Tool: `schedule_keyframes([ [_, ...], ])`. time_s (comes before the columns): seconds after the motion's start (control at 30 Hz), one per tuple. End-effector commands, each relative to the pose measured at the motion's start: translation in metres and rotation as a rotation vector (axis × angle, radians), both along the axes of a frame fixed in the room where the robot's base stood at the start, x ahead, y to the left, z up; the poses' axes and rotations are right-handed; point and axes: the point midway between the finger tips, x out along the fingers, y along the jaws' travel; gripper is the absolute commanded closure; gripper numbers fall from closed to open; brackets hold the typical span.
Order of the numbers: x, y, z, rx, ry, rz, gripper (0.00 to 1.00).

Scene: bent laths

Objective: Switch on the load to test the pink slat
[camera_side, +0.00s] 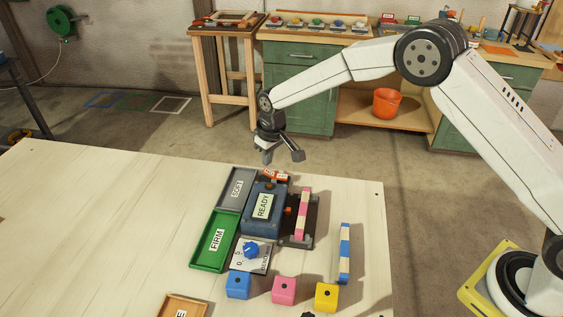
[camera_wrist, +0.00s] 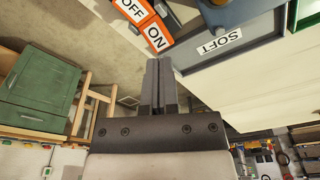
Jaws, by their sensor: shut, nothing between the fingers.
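The pink-and-white slat (camera_side: 303,214) lies across a dark test fixture (camera_side: 297,241) on the table in the side view. A blue box (camera_side: 262,206) beside it bears a display reading READY. An orange-red ON/OFF switch (camera_side: 276,174) sits at the far end of the box. In the wrist view, the switch's ON label (camera_wrist: 157,36) and OFF label (camera_wrist: 133,9) show just beyond my fingertips. My gripper (camera_side: 283,156) is above and beyond the table's far edge, near the switch; its fingers (camera_wrist: 158,62) are shut and empty. I cannot tell whether it touches the switch.
A grey SOFT tray (camera_side: 224,201) and a green FIRM tray (camera_side: 203,257) lie left of the box. A blue dial (camera_side: 250,250) sits in front of it. Blue, pink and yellow blocks stand nearer. A blue-white slat (camera_side: 345,252) lies right. The table's left side is clear.

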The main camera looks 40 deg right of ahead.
Motion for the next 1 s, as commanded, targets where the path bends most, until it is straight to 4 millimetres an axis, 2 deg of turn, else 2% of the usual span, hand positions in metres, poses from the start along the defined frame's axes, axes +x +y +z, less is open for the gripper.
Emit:
schedule_keyframes([
  [1.0,0.0001,0.0,-0.0065,0.0,0.0,0.0,1.0],
])
